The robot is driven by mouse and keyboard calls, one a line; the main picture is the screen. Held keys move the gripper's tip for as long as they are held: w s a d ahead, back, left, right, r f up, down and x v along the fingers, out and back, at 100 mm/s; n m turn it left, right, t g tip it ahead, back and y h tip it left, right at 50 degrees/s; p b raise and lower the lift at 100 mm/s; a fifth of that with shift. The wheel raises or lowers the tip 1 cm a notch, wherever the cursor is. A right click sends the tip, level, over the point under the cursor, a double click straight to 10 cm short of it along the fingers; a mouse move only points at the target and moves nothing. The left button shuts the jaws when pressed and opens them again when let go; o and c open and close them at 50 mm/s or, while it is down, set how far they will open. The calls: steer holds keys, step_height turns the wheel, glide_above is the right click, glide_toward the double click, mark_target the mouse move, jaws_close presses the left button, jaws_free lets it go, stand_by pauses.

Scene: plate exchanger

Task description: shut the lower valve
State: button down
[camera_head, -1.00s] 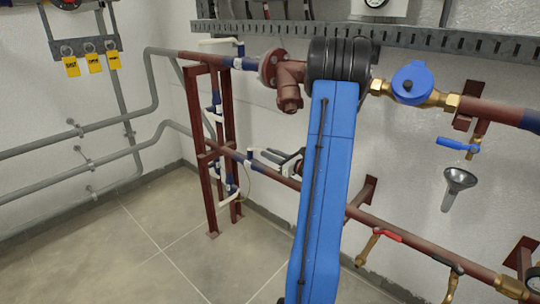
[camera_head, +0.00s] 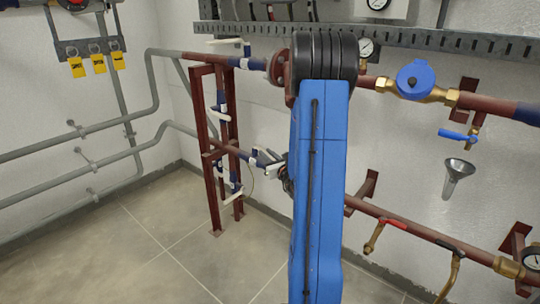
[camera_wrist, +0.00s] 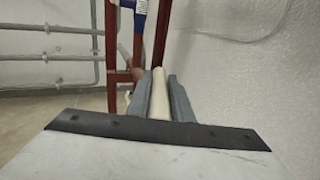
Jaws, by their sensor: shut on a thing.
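The lower valve (camera_head: 252,157) sits on the lower red-brown pipe, next to the red frame, with a pale lever (camera_head: 269,158) reaching right toward my gripper. In the wrist view my gripper (camera_wrist: 158,78) has its two grey fingers on either side of the cream lever (camera_wrist: 159,100) and is shut on it. The lever runs away from me between the fingers, toward the red frame. In the head view my blue arm hides most of the gripper, and only a dark part of it shows beside the lever. The lever's exact angle to the pipe is hard to tell.
The red frame (camera_head: 205,150) stands left of my gripper, carrying several other white-handled valves. The upper pipe (camera_head: 490,105) with a blue-capped meter (camera_head: 413,80) runs above. A red-handled valve (camera_head: 385,231) and a funnel (camera_head: 458,172) are right. The floor at left is clear.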

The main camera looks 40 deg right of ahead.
steer(key=shift+w+a+m+g+h, duration=0.3)
steer(key=shift+a+m+h, duration=0.35)
steer(key=shift+h, duration=0.25)
steer(key=c, duration=1.6)
jaws_free()
steer(key=shift+r, duration=0.1)
steer(key=shift+r, duration=4.9)
